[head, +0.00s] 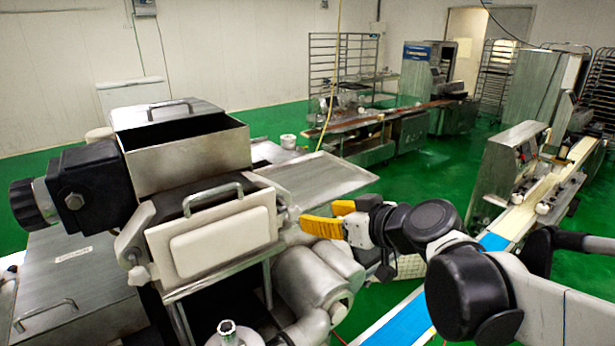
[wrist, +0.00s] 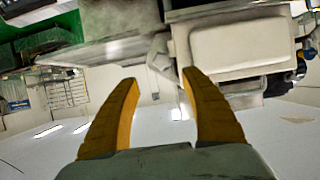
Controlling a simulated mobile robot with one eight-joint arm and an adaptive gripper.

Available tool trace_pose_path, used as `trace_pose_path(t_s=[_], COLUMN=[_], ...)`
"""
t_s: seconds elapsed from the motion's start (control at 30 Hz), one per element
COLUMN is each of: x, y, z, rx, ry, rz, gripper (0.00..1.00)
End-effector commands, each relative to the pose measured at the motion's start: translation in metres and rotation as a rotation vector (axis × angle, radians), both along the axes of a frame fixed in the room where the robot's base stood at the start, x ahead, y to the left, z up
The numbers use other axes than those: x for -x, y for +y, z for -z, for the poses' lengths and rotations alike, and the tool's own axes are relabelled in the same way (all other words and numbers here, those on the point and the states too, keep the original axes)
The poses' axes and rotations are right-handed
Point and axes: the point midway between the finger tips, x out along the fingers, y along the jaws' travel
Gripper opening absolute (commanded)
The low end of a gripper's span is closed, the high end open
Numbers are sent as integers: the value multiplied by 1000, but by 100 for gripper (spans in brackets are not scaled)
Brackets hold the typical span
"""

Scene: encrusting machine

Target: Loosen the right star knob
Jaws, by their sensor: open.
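The right star knob (head: 290,217) is a small pale knob at the right side of the machine's front plate (head: 222,245). My gripper (head: 318,214) has yellow fingers, is open and empty, and is just right of the knob in the head view, with a gap between them. The wrist view is upside down. There, my gripper (wrist: 160,80) has its fingers spread, and the pale knob and bracket (wrist: 160,62) appear between and beyond the fingertips, beside the plate (wrist: 240,45). The knob's exact shape is too blurred to tell.
The left knob (head: 138,275) is at the plate's other side. A handle (head: 213,196) stands out above the plate, below an open metal hopper (head: 185,145). A steel cylinder (head: 315,280) lies below my gripper. A metal tray (head: 315,178) extends behind.

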Motion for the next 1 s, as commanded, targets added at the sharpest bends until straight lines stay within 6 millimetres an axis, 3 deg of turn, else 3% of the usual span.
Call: trace_pose_path(t_s=[0.6, 1.0], x=[-73, -80], y=[50, 55], z=[37, 42], rx=[0, 0], ry=[1, 0], rz=[-1, 0], gripper=[54, 54])
